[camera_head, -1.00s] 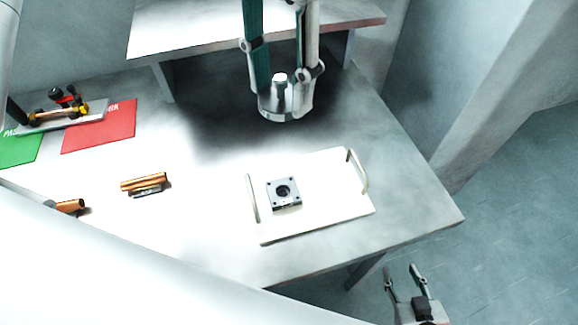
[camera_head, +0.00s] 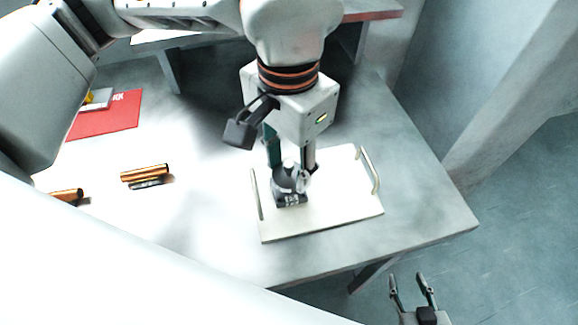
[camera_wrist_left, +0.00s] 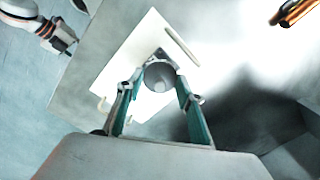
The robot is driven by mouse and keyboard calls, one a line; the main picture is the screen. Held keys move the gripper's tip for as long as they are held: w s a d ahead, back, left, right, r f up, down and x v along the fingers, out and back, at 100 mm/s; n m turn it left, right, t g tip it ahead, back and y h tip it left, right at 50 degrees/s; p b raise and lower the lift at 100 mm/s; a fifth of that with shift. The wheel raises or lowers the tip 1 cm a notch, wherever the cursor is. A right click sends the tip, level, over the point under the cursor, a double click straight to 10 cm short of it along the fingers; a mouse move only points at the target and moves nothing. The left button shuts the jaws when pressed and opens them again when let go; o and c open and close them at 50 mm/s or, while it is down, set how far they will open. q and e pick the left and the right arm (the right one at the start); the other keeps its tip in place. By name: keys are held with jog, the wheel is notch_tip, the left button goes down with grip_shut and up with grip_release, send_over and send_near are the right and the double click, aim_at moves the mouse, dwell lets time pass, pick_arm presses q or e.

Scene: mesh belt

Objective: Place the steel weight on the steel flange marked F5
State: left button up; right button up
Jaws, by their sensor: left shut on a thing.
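The steel weight (camera_head: 290,182) is a round silver piece with a small knob on top. My left gripper (camera_head: 289,171) is shut on it, one finger on each side. The flange (camera_head: 291,201), a dark square plate on the white tray, lies directly under the weight and is mostly hidden by it. Its front marking is too small to read. In the left wrist view, the weight (camera_wrist_left: 160,76) covers most of the flange (camera_wrist_left: 159,53). I cannot tell whether they touch. My right gripper (camera_head: 411,284) is open and empty, beyond the table's front edge.
The white tray (camera_head: 335,215) has a raised handle on each side. Copper-coloured cylinders (camera_head: 145,173) lie left of it on the table. A red mat (camera_head: 110,120) is further left. A raised shelf (camera_head: 368,10) stands at the back.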

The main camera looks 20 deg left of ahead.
pick_arm(q)
jog(key=shift+f, duration=0.8)
pick_arm(e)
jog(key=shift+s+f, duration=0.2)
jog(key=shift+f, duration=0.1)
pick_arm(q)
jog(key=shift+f+b, duration=0.35)
jog(key=shift+f, duration=0.15)
pick_arm(e)
jog(key=shift+s+f, duration=0.25)
jog(key=shift+f, duration=0.2)
pick_arm(q)
jog(key=shift+f, duration=0.1)
pick_arm(e)
jog(key=shift+d, duration=0.1)
pick_arm(q)
jog(key=o, duration=1.4)
jog(key=shift+c, duration=0.2)
pick_arm(e)
jog(key=shift+w+r, duration=0.15)
